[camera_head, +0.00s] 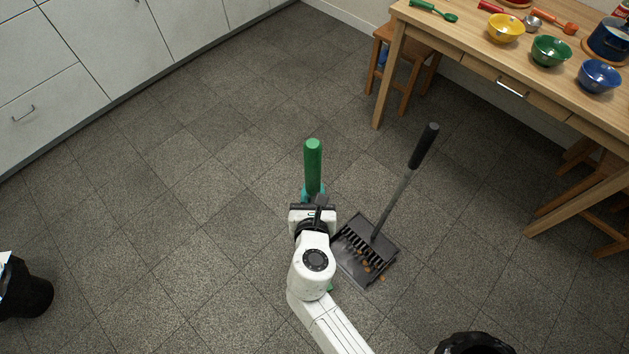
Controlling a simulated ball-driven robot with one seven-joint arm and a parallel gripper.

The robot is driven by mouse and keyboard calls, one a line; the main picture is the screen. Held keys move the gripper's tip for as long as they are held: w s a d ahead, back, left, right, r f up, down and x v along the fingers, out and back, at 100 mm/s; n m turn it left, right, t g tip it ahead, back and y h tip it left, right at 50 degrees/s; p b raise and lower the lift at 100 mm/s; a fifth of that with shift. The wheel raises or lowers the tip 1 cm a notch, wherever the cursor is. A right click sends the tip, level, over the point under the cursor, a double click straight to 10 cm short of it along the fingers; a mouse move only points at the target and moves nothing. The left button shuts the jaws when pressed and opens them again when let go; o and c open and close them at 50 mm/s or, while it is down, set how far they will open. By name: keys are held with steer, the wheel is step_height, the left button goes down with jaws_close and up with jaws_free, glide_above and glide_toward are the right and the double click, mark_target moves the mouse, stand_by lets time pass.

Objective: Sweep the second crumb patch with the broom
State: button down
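The broom's green handle (313,163) rises out of my gripper (313,193), whose teal fingertips sit on both sides of it. My gripper appears shut on the handle. A small bit of green (330,287) shows beside my arm, perhaps part of the broom; the rest of the broom is hidden under my arm. Brown crumbs (366,266) lie at the front part of the dark dustpan (353,268), and at least one (382,278) is by its edge. I cannot tell which crumbs are in the pan. No separate second patch shows.
The dustpan's long black handle (424,146) leans up to the right. A wooden table (470,50) with bowls and stools stands at upper right. White cabinets (100,50) line the upper left. Black bins (30,297) (474,343) stand at lower left and bottom right. The middle-left floor is clear.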

mark_target(312, 195)
steer(key=shift+r+p, duration=1.35)
steer(key=shift+r, duration=0.4)
